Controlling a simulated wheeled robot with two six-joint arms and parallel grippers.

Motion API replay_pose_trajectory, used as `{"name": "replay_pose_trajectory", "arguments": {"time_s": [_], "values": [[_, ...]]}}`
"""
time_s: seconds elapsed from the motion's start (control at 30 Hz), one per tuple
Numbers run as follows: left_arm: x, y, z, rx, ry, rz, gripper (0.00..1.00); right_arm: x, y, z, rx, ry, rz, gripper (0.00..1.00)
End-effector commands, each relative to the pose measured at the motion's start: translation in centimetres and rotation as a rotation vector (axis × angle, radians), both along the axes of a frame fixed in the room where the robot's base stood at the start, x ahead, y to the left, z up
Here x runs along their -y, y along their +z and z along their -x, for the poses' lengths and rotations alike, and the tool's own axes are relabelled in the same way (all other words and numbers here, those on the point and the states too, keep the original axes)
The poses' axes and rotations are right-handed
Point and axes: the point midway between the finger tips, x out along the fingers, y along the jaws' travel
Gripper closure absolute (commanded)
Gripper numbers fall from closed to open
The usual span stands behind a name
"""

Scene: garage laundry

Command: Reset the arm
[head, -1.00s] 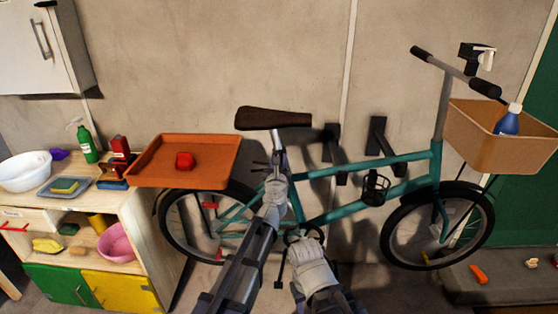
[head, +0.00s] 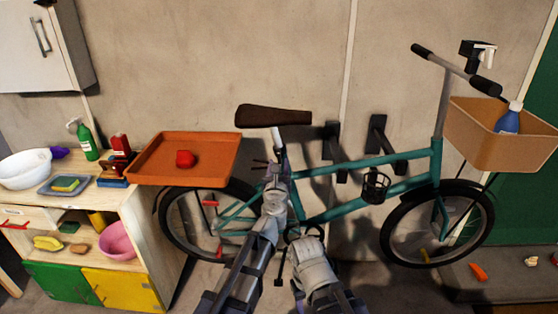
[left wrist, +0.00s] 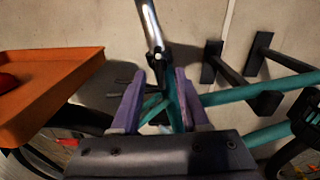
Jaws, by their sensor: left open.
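My left arm reaches up from the bottom middle in the head view. Its gripper (head: 270,170) is in front of the teal bicycle (head: 340,205), below the brown saddle (head: 272,117). In the left wrist view the two purple fingers (left wrist: 158,98) stand apart with nothing held between them. The bicycle's frame and seat post (left wrist: 152,30) show behind and between them; I cannot tell the distance. Another grey-white arm link of mine is at the bottom middle of the head view. No right gripper shows.
An orange tray (head: 215,146) with a red object (head: 185,159) is left of the gripper. A wooden shelf unit (head: 150,225) with bowls and bottles stands further left. Black wall brackets (head: 380,137) are behind the bicycle. Its basket (head: 480,140) holds a blue bottle (head: 508,121).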

Motion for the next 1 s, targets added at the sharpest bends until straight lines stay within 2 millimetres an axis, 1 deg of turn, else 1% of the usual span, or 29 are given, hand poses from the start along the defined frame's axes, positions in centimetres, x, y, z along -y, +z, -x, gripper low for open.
{"name": "replay_pose_trajectory", "arguments": {"time_s": [0.03,0.1,0.2,0.5,0.57,0.6,0.67,0.77,0.8,0.87,0.9,0.93,0.97,1.0], "values": [[-0.1,0.0,1.4,0.000,-0.001,0.000,0.55,0.0,0.0,0.0,0.000,0.000,0.000,0.50],[-0.1,0.0,2.3,0.000,0.000,0.000,0.55,0.0,0.0,0.0,0.000,0.000,0.000,0.50],[-0.1,0.0,3.1,0.000,0.001,0.000,0.55,0.0,0.0,0.0,0.000,0.000,0.000,0.50],[0.0,0.0,3.0,0.000,-0.001,-0.003,0.55,0.0,0.0,0.0,0.000,0.000,0.000,0.50],[0.1,0.1,3.1,0.005,-0.015,-0.033,0.55,0.0,0.0,0.0,0.000,0.000,0.000,0.50],[0.4,0.2,3.2,0.011,-0.036,-0.081,0.55,0.0,0.0,0.0,0.000,0.000,0.000,0.50],[1.0,0.3,3.4,0.026,-0.092,-0.200,0.55,0.0,0.0,0.0,0.000,0.000,0.000,0.50],[2.7,-0.1,4.3,0.061,-0.238,-0.529,0.55,0.0,0.0,0.0,0.000,0.000,0.000,0.50],[3.4,-0.8,4.9,0.075,-0.312,-0.691,0.55,0.0,0.0,0.0,0.000,0.000,0.000,0.50],[4.3,-2.4,6.1,0.093,-0.428,-0.938,0.55,0.0,0.0,0.0,0.000,0.000,0.000,0.50],[4.6,-3.8,7.0,0.104,-0.508,-1.100,0.55,0.0,0.0,0.0,0.000,0.000,0.000,0.50],[4.6,-4.9,7.7,0.109,-0.572,-1.219,0.55,0.0,0.0,0.0,0.000,0.000,0.000,0.50],[4.6,-6.2,8.5,0.115,-0.639,-1.336,0.55,0.0,0.0,0.0,0.000,0.000,0.000,0.50],[4.3,-8.0,9.7,0.119,-0.731,-1.485,0.55,0.0,0.0,0.0,0.000,0.000,0.000,0.50]]}}
